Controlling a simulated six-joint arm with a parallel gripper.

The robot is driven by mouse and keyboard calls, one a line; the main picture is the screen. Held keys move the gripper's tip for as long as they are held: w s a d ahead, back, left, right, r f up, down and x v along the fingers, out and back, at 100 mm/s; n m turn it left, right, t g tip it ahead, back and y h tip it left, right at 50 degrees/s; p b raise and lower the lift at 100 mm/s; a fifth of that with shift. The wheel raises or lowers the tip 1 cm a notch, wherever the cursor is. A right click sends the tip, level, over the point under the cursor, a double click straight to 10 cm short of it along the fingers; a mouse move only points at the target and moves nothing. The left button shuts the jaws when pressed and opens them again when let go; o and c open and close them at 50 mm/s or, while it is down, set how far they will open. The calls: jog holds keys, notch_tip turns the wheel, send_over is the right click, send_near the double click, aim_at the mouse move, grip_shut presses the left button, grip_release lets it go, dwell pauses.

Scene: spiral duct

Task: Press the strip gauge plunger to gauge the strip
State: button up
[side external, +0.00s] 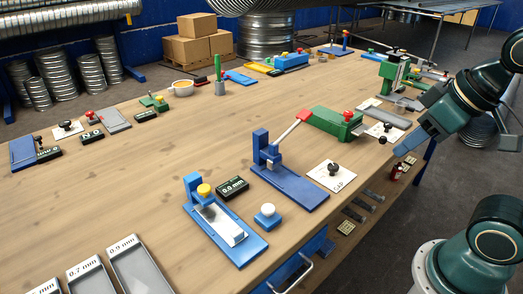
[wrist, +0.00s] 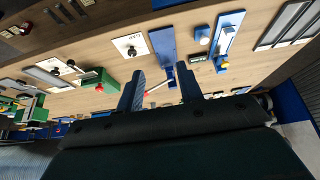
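The strip gauge (side external: 196,189) is a blue stand at the table's near edge with a yellow round plunger (side external: 204,190) on top. A pale metal strip (side external: 224,224) lies on its base, under the plunger end. A dark readout (side external: 232,187) beside it seems to read 0.0 mm. The gauge also shows at the upper right of the wrist view (wrist: 229,30). My gripper (side external: 408,144) is above the table's right edge, well away from the gauge. In the wrist view its two blue fingers (wrist: 160,76) stand apart with nothing held between them.
A blue press with a red-tipped lever (side external: 286,181) stands between gauge and gripper. A white-knobbed blue block (side external: 267,215) sits right beside the gauge. A green box (side external: 335,123) and a black-knobbed white plate (side external: 332,176) are near the gripper. Labelled trays (side external: 138,266) lie at front left.

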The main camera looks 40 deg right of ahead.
grip_shut()
dwell(1.4)
